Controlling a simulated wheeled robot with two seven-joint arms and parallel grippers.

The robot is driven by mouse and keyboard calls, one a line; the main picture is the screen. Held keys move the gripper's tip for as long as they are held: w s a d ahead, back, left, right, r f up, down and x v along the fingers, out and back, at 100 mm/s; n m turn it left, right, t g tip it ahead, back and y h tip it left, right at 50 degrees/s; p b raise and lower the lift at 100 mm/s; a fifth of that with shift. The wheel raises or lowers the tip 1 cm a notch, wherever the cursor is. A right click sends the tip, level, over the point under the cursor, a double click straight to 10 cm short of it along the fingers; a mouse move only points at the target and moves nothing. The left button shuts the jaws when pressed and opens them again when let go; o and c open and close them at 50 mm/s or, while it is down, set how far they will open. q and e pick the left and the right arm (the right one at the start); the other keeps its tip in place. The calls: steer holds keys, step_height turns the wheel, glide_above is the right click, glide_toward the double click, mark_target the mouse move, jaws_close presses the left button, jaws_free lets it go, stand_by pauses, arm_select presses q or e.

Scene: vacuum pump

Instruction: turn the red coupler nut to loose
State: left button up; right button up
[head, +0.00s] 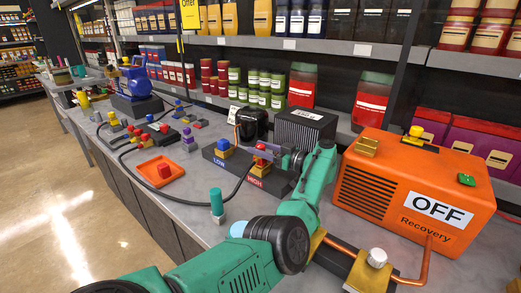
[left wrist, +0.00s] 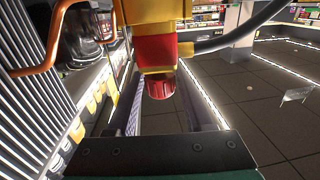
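The red coupler nut (head: 261,162) sits on the manifold (head: 246,166), at the side labelled HIGH. A yellow piece and a black hose are by it. In the left wrist view the ribbed red nut (left wrist: 161,86) hangs below a yellow and red fitting (left wrist: 155,48). My left gripper (head: 257,151) reaches in from the right of the nut. In the left wrist view its fingers stand apart, one on each side of the nut, with visible gaps; contact at the tips cannot be told. My right gripper is not in view.
An orange recovery unit (head: 368,195) marked OFF stands at the right. A black finned box (head: 300,128) stands behind the manifold. A teal-capped bottle (head: 217,207) stands in front. An orange tray (head: 160,171) and small fittings lie left. A black hose crosses the bench.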

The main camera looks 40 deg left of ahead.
mark_target(260, 145)
arm_select(q)
steer(key=shift+o, duration=0.3)
steer(key=shift+r, duration=0.25)
step_height(260, 145, up, 20)
steer(key=shift+f, duration=0.25)
